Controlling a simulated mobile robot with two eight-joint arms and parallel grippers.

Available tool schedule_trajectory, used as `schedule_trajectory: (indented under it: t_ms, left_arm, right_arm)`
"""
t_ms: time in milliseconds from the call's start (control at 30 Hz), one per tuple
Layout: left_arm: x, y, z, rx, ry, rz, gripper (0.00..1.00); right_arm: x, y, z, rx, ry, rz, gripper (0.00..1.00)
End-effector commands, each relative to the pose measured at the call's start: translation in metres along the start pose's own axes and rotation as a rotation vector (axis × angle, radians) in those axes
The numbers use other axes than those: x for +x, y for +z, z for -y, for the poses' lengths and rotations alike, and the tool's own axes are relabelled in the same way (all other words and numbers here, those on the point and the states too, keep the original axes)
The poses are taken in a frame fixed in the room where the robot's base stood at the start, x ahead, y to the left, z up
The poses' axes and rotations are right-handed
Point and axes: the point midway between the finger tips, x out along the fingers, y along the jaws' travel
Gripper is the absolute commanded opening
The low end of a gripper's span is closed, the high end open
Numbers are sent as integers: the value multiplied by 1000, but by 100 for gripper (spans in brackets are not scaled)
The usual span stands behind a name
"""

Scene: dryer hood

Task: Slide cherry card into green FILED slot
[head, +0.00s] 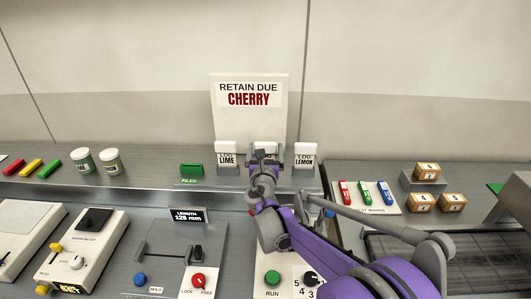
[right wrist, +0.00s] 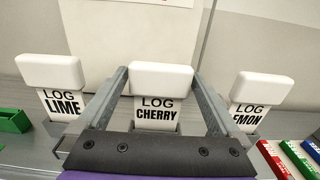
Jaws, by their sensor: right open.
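The cherry card (right wrist: 158,104) has a white top block and a label reading LOG CHERRY. It stands upright between the lime card (head: 227,155) and the lemon card (head: 305,156). My right gripper (head: 265,150) is at the cherry card and hides most of it in the head view. In the right wrist view, the fingers of my right gripper (right wrist: 160,85) are spread, one on each side of the white block, with small gaps visible. The green FILED slot (head: 191,169) is left of the lime card. My left gripper is not in view.
A white sign (head: 249,105) reading RETAIN DUE CHERRY stands behind the cards. Two jars (head: 97,161) stand to the left. A tray with red, green and blue pieces (head: 366,196) and small boxes (head: 438,192) are to the right. A control panel with knobs lies in front.

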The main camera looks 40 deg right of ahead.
Motion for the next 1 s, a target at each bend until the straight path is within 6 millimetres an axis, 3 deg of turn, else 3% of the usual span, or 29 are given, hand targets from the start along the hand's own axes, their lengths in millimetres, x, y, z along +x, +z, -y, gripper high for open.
schedule_trajectory:
  t_ms: [200,500,867,1000]
  left_arm:
    - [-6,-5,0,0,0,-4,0]
    - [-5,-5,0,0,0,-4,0]
    - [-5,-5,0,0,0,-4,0]
    - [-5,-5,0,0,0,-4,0]
  right_arm:
    - [30,3,1,0,-1,1,100]
    - [33,2,1,0,0,0,98]
    - [33,2,1,0,0,0,33]
    - [33,2,1,0,0,0,32]
